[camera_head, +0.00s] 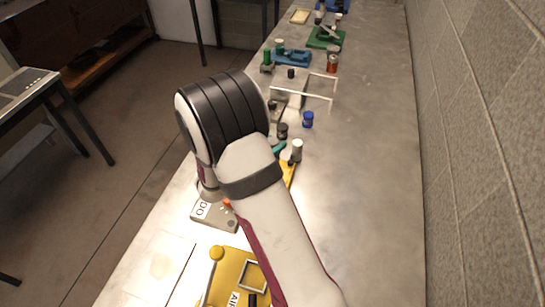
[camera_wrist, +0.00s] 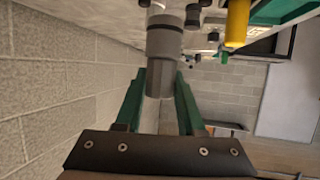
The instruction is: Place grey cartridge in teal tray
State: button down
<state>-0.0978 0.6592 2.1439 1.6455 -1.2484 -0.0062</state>
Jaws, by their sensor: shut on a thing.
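In the wrist view, my gripper (camera_wrist: 160,77) has two green fingers on either side of a grey cylinder, the grey cartridge (camera_wrist: 162,48), and is shut on it. The cartridge has bands of lighter and darker grey, and its far end reaches toward the top edge of the picture. In the head view my arm hides most of the gripper. A small teal patch (camera_head: 279,149) shows beside the arm; I cannot tell whether it is a finger or part of the teal tray. I cannot make out the tray for certain in either view.
A yellow unit (camera_head: 234,270) and a grey box (camera_head: 213,214) stand near the front of the metal bench (camera_head: 365,190). A blue cap (camera_head: 307,119), a white frame (camera_head: 318,98) and green and blue fixtures lie farther back. The bench's right side is clear, beside a block wall (camera_head: 470,130).

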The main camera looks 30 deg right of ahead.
jog(key=a+r+n+t+y, duration=0.25)
jog(key=a+r, duration=0.35)
jog(key=r, duration=0.5)
jog(key=a+r+n+t+y, duration=0.25)
jog(key=a+r+n, duration=0.2)
jog(key=r, duration=0.55)
jog(key=w+a+r+y, duration=0.1)
jog(key=w+a+r, duration=0.2)
jog(key=w, duration=0.2)
jog(key=w+d+f+m+h, duration=0.1)
jog(key=w+d+f, duration=0.3)
jog(key=w+f, duration=0.7)
jog(key=shift+m+g+h, duration=0.5)
jog(key=shift+m+h, duration=0.2)
jog(key=shift+w+d+f, duration=1.15)
jog(key=shift+w+f, duration=0.35)
jog(key=shift+f, duration=2.1)
jog(key=shift+w+d+f, duration=1.2)
jog(key=shift+w+f, duration=0.35)
jog(key=shift+f, duration=2)
jog(key=shift+w+d+f, duration=1.15)
jog(key=shift+w+f, duration=0.35)
jog(key=shift+f, duration=2.1)
jog(key=shift+f, duration=0.55)
jog(key=shift+c, duration=2.2)
grip_release()
